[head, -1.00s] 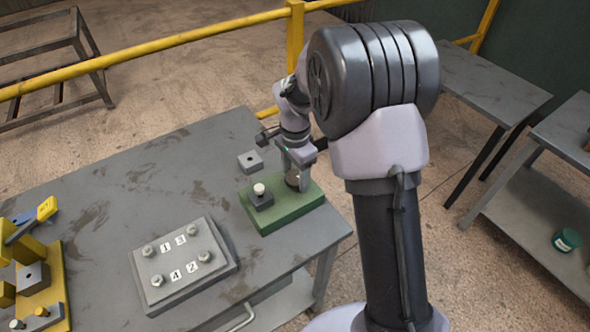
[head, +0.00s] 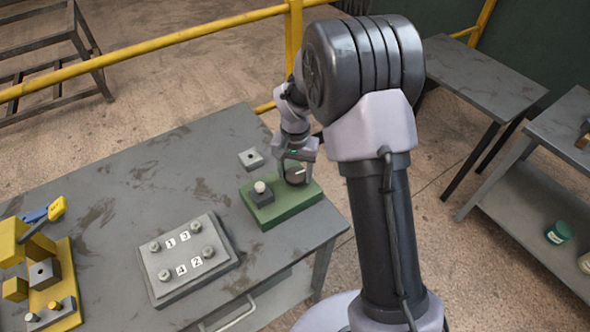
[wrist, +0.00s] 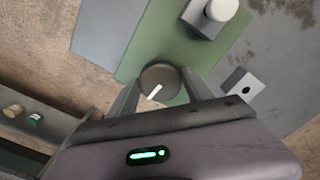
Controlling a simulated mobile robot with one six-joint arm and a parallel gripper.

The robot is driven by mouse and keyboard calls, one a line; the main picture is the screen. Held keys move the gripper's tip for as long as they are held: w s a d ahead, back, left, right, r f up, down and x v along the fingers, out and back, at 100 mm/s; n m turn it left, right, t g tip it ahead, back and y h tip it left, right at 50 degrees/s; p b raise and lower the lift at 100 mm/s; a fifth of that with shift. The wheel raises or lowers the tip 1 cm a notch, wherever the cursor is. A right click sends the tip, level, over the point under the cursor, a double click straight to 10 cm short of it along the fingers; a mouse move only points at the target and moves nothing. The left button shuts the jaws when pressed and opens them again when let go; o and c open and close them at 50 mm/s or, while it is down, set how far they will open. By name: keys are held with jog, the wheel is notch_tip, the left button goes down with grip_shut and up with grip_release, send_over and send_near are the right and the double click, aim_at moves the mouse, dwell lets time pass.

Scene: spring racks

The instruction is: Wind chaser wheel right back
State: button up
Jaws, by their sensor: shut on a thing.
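The chaser wheel is a dark round knob (head: 296,177) with a white line on its top. It sits at the right end of a green base (head: 275,217) near the table's right edge. My gripper (head: 297,170) points down over it. In the wrist view the wheel (wrist: 158,84) lies between my two fingers, which are shut on its sides; its white line runs slantwise. A small dark block with a white round knob (head: 260,187) stands on the same green base, left of the wheel. It also shows at the top of the wrist view (wrist: 221,9).
A small grey block with a hole (head: 251,159) lies just behind the green base. A grey plate with numbered bolts (head: 190,257) is to the front left. A yellow fixture (head: 66,292) is at the far left. A yellow rail (head: 180,41) runs behind the table.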

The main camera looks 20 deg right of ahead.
aim_at(295, 175)
dwell(0.4)
jog(key=o, duration=1.4)
jog(key=shift+c, duration=0.2)
notch_tip(295, 175, up, 18)
jog(key=p, duration=0.5)
jog(key=shift+f, duration=0.25)
